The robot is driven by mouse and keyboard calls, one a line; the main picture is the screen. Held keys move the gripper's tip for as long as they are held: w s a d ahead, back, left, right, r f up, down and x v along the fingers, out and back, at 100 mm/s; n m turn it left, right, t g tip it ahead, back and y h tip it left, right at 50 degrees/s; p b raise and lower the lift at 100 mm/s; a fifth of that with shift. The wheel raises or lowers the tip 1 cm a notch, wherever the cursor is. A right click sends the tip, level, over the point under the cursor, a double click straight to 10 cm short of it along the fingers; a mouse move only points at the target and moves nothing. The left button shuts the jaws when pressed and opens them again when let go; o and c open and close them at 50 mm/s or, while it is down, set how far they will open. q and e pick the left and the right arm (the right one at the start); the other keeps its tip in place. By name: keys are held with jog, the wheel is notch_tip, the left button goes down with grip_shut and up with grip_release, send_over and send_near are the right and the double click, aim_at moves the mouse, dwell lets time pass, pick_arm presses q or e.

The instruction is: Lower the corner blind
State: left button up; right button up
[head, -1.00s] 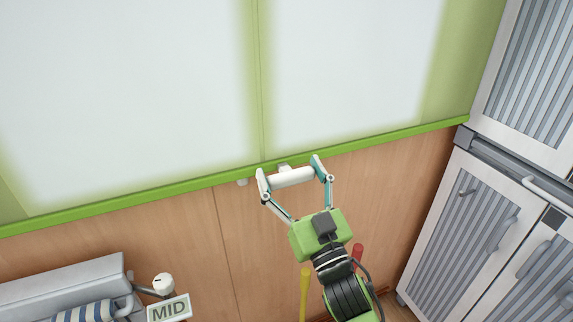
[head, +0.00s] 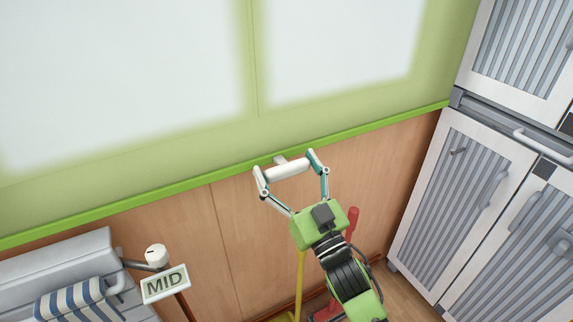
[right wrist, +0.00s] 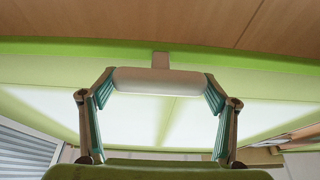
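The corner blind (head: 180,150) is a pale green, translucent panel with two bright window patches behind it. It ends in a bright green bottom rail (head: 150,197) in front of wood panelling. A white bar handle (head: 292,168) sticks out from this rail; it also shows in the right wrist view (right wrist: 150,80), joined to the rail by a short stem. My right gripper (head: 288,167) has its two fingers at the ends of the bar, holding it lengthwise between them. My left gripper is not in view.
A grey-striped white cabinet (head: 470,190) stands close on the right. At lower left are a grey bench (head: 60,262) with a striped cloth (head: 70,300) and a MID sign (head: 165,284). A yellow pole (head: 299,285) and a red lever (head: 350,222) stand by my right arm.

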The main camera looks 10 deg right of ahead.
jog(key=shift+o, duration=0.7)
jog(key=v, duration=1.2)
notch_tip(320, 180, down, 24)
jog(key=w+d+m+g+h, duration=0.1)
jog(key=w+d+g+h, duration=0.15)
jog(key=g, duration=0.25)
jog(key=s+d+f+g+h, duration=0.15)
jog(key=s+f, duration=0.25)
jog(key=f, duration=0.5)
jog(key=s+f+g+h, duration=0.1)
jog(key=s+f+g, duration=0.2)
jog(key=f, duration=0.6)
jog(key=s+d+f+g, duration=0.3)
jog(key=s+f+g, duration=0.2)
jog(key=s+f, duration=0.85)
jog(key=s+d+f+g+h, duration=0.1)
jog(key=s+f+g, duration=0.2)
jog(key=s, duration=0.8)
jog(key=s+d+f+g+h+p, duration=0.1)
jog(key=s+d+f+g, duration=0.1)
jog(key=s+f, duration=0.5)
jog(key=s+g, duration=0.1)
jog(key=s, duration=0.3)
jog(key=shift+f, duration=0.4)
